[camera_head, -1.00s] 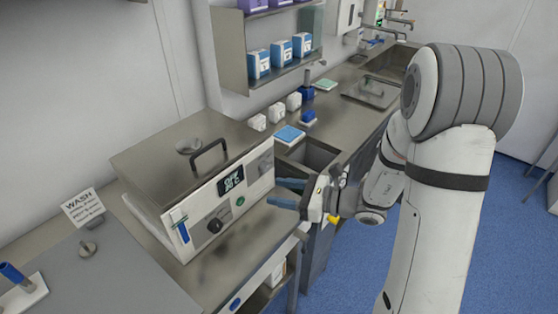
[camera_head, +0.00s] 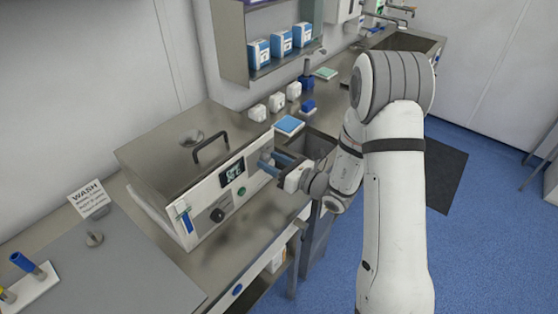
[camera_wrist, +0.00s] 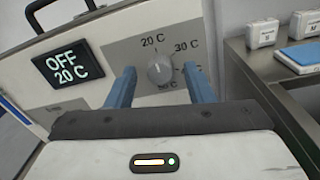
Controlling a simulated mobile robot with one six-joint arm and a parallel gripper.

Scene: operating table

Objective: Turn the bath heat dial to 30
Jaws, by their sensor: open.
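The bath (camera_head: 170,195) is a steel box with a lid and a pale front panel. In the wrist view its heat dial (camera_wrist: 160,71) is a small round grey knob with marks around it, 20 C at its upper left and 30 C at its upper right. The pointer appears to be towards 20 C. The display (camera_wrist: 67,66) reads OFF 20 C. My gripper (camera_head: 264,162) is open at the panel's right end. In the wrist view its blue fingers (camera_wrist: 160,87) stand left and right of the dial, apart from it. In the head view the dial is hidden by the fingers.
A black knob (camera_head: 217,215) and a green button (camera_head: 241,191) are on the same panel. A black lid handle (camera_head: 211,147) stands above. A sink basin (camera_head: 312,145), a blue pad (camera_head: 289,125) and small white boxes (camera_head: 276,102) lie to the right.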

